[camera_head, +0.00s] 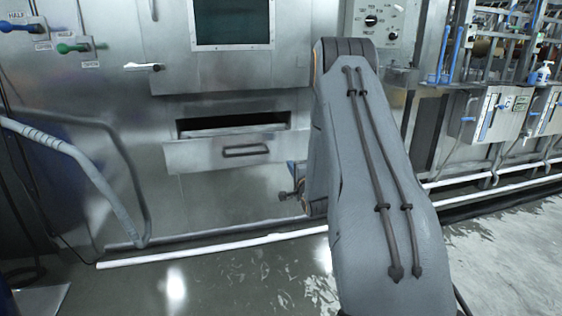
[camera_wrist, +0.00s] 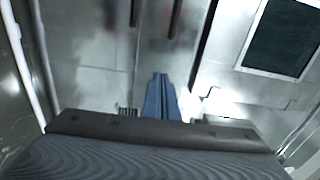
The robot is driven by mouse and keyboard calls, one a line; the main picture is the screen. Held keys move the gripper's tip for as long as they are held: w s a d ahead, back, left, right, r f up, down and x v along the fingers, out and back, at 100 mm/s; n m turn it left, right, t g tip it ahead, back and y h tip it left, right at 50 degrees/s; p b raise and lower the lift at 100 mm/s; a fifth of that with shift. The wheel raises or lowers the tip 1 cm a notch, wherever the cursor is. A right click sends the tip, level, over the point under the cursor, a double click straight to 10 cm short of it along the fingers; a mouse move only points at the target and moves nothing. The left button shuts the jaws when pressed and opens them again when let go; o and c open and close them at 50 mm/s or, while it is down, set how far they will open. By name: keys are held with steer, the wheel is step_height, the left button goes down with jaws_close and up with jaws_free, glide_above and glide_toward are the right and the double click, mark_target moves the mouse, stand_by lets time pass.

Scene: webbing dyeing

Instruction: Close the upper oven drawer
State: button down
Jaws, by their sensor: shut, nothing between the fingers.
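The metal oven front has a drawer (camera_head: 215,153) with a dark bar handle (camera_head: 246,151). The drawer stands pulled out, with a dark gap (camera_head: 232,124) above its front. In the wrist view, my gripper (camera_wrist: 160,76) shows as blue fingers held together with nothing between them. They point toward the metal oven front (camera_wrist: 100,60), and I cannot tell whether they touch it. Two dark bars or slots show beyond the fingertips. In the head view, my grey arm hides most of the gripper.
A dark window (camera_head: 232,23) sits above the drawer. A white-tipped lever (camera_head: 144,67) juts out at its upper left. A grey hose (camera_head: 70,150) and a white floor pipe (camera_head: 190,248) run at left and below. A control panel (camera_head: 376,20) is at upper right.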

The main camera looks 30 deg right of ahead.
mark_target(280, 149)
steer(key=x, duration=1.4)
steer(key=shift+d, duration=0.1)
